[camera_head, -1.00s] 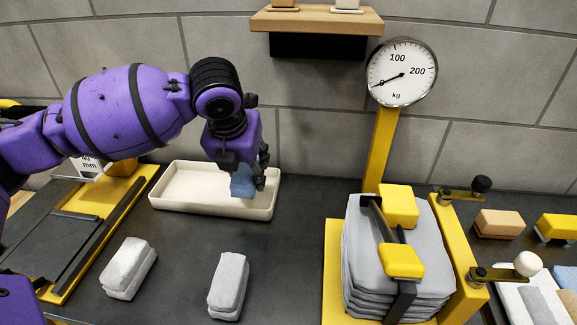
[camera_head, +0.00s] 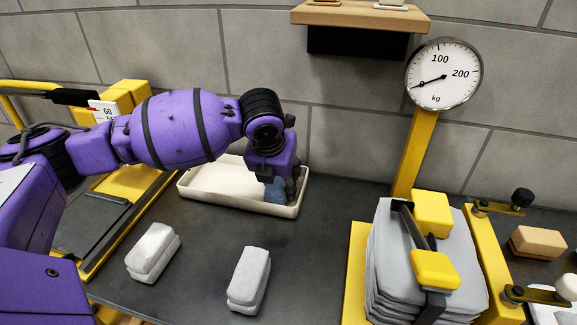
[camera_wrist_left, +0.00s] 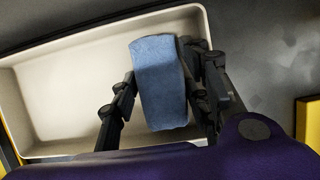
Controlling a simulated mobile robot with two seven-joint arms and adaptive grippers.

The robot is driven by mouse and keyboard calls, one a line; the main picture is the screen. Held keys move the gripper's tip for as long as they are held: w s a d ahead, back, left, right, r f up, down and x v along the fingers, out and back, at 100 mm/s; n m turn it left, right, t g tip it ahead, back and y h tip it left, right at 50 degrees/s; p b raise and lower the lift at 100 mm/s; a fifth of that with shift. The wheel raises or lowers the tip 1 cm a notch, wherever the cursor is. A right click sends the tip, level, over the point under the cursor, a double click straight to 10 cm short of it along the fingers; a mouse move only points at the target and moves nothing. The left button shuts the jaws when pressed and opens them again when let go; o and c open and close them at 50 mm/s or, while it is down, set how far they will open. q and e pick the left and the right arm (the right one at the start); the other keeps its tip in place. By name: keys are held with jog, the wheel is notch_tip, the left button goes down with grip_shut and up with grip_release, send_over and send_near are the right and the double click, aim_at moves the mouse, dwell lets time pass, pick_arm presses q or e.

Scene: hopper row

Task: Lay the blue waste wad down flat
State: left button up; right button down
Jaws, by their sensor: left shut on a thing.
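The blue waste wad (camera_head: 275,188) is in my left gripper (camera_head: 283,190), at the right end of a cream tray (camera_head: 215,202). In the left wrist view the wad (camera_wrist_left: 158,82) is between the two dark fingers of the gripper (camera_wrist_left: 160,95), which are shut on it. The tray (camera_wrist_left: 70,68) lies beneath and to the left of it there. Part of the wad is hidden behind the fingers in the head view. I cannot tell whether the wad touches the tray floor. My right gripper is not in view.
Two grey wads (camera_head: 153,252) (camera_head: 249,280) lie on the dark bench in front of the tray. A stack of grey cloths (camera_head: 385,255) under a yellow clamp stands at the right, by a dial scale (camera_head: 444,73). A wooden shelf (camera_head: 360,16) is above. The tray's left part is empty.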

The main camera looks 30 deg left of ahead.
pick_arm(q)
jog(key=shift+f, duration=0.1)
jog(key=o, duration=0.9)
jog(key=shift+s, duration=0.1)
jog(key=shift+o, duration=0.6)
jog(key=shift+f, duration=0.2)
jog(key=shift+r, duration=0.15)
jog(key=p+v, duration=0.1)
jog(key=v, duration=1)
jog(key=shift+r+p, duration=0.25)
jog(key=shift+p, duration=0.1)
jog(key=shift+s+r, duration=0.1)
jog(key=shift+r, duration=0.45)
